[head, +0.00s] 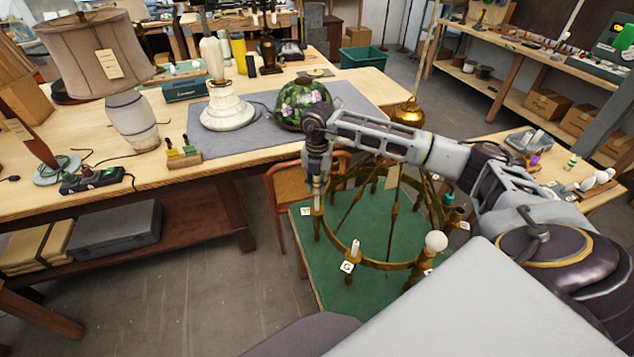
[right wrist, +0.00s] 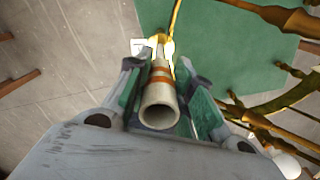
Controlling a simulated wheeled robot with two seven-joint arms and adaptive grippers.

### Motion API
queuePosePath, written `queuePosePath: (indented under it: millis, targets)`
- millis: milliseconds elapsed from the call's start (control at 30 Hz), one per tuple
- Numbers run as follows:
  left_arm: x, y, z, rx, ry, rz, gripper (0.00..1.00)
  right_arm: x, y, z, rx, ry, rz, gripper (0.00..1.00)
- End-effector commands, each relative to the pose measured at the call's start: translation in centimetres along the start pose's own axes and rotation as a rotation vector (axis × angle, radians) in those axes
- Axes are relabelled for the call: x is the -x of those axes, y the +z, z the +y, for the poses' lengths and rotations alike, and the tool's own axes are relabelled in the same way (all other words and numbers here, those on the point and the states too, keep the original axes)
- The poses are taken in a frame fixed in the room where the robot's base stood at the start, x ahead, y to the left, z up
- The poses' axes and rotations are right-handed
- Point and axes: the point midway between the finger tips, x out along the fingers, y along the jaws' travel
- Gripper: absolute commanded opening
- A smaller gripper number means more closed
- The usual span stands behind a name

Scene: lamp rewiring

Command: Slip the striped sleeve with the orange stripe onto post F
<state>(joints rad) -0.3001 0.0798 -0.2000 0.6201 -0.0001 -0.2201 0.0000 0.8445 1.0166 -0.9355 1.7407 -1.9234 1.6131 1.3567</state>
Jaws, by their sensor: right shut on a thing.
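My right gripper (head: 317,176) points down over the left side of a brass ring-shaped lamp frame (head: 385,265). It is shut on a pale striped sleeve with an orange stripe (right wrist: 160,90); the sleeve's open near end faces the wrist camera. The sleeve's far end lines up with a brass post (right wrist: 168,46) on the frame; I cannot tell whether it is around the post or just above it. A small white tag (head: 305,211) stands beside that post, its letter too small to read. Another post (head: 354,248) at the front has a tag G (head: 347,267). My left gripper is not in view.
The frame stands on a green-topped table (head: 320,285). A white bulb (head: 436,241) sits at its front right. A workbench (head: 200,165) behind holds lamps and a floral glass shade (head: 302,103). A wooden chair (head: 285,200) stands close behind the gripper.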

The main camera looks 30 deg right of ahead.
Motion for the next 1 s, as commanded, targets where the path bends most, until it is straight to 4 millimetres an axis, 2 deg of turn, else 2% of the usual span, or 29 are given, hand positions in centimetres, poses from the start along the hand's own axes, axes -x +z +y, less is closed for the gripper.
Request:
queuePosePath:
  millis: [1000]
  targets:
    - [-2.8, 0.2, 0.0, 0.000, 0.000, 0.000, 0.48, -5.0, 0.0, 0.0, 0.001, 0.000, 0.000, 0.13]
